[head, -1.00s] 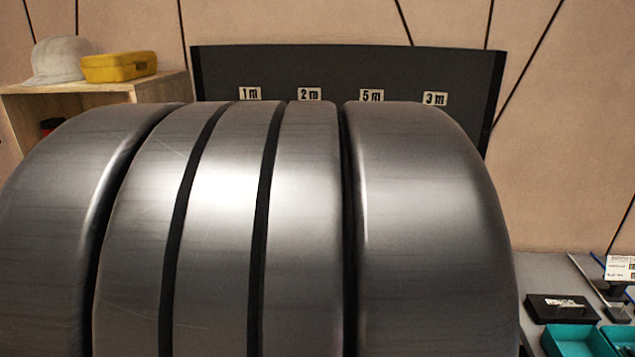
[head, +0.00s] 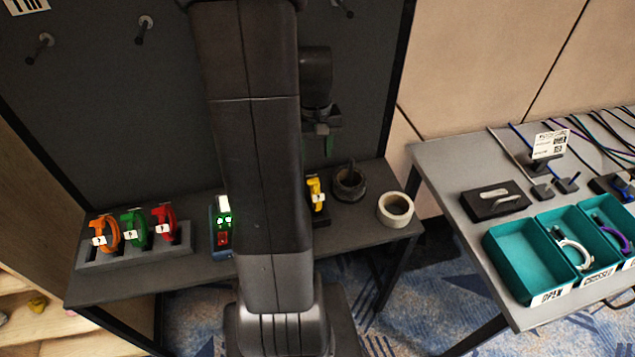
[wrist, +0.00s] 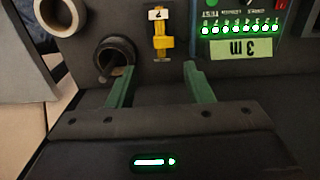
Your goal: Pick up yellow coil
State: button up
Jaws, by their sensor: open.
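The yellow coil (head: 316,194) stands on the dark shelf, partly hidden behind my arm in the head view. In the wrist view the yellow coil (wrist: 161,38) shows with a white tag, beyond and roughly between my fingertips. My gripper (wrist: 158,78) is open with two green fingers, and nothing is between them. In the head view my gripper (head: 326,145) hangs above the shelf, apart from the coil; only one green finger shows clearly.
A black roll (head: 349,183) and a white tape roll (head: 396,209) are right of the coil. A device with green lights (head: 223,225) is left of it. Orange (head: 107,235), green (head: 134,228) and red (head: 164,220) coils sit in a rack (head: 140,254). A grey table (head: 455,165) with teal bins is at right.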

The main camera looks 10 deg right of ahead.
aim_at(315, 181)
jog(key=f, duration=1.3)
jog(key=shift+s+f+p, duration=0.1)
jog(key=shift+s+p, duration=0.1)
jog(key=shift+p, duration=0.15)
jog(key=shift+c, duration=0.5)
grip_shut()
